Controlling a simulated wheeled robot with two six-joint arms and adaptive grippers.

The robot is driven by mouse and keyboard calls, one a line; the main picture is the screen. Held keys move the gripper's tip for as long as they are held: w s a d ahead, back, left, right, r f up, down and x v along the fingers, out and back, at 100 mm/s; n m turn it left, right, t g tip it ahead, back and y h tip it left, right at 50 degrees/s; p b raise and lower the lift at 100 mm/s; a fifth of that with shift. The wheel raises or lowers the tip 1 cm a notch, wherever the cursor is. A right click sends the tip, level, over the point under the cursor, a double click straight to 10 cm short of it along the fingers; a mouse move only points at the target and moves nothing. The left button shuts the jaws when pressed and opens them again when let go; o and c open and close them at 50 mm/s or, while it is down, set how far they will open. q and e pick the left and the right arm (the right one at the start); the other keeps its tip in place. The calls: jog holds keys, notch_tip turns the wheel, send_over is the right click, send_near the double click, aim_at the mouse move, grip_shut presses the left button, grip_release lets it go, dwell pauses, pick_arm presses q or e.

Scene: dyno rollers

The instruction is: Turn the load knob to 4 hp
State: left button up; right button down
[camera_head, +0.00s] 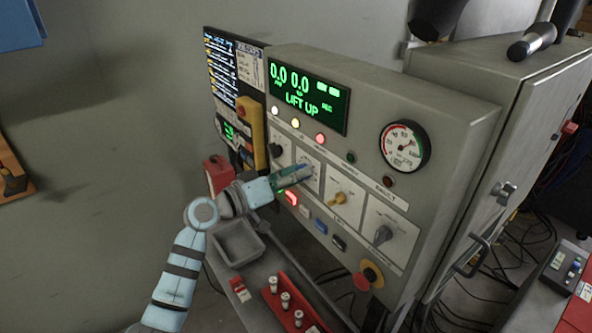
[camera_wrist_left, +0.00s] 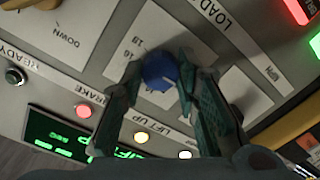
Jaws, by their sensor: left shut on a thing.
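The load knob (camera_wrist_left: 160,72) is a blue round knob on a pale dial plate, seen in the left wrist view beside the word LOAD. A few scale numbers show next to it, but the number it points to is not readable. My left gripper (camera_head: 303,173) reaches the front of the control panel (camera_head: 455,125) from the left. In the left wrist view its two green fingers (camera_wrist_left: 161,68) are shut on the knob, one on each side. In the head view the gripper hides the knob. My right gripper is not in view.
The green display (camera_head: 307,97) reads 0.0, 0.0 and LIFT UP. A yellow knob (camera_head: 338,198), a grey knob (camera_head: 383,235) and a red emergency button (camera_head: 369,275) lie to the right. A grey tray (camera_head: 238,243) is below the arm.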

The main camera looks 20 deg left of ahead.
pick_arm(q)
jog(key=shift+n+p, duration=0.45)
jog(key=shift+n, duration=0.65)
jog(key=o, duration=1.2)
jog(key=shift+c, duration=0.2)
jog(key=v, duration=1.2)
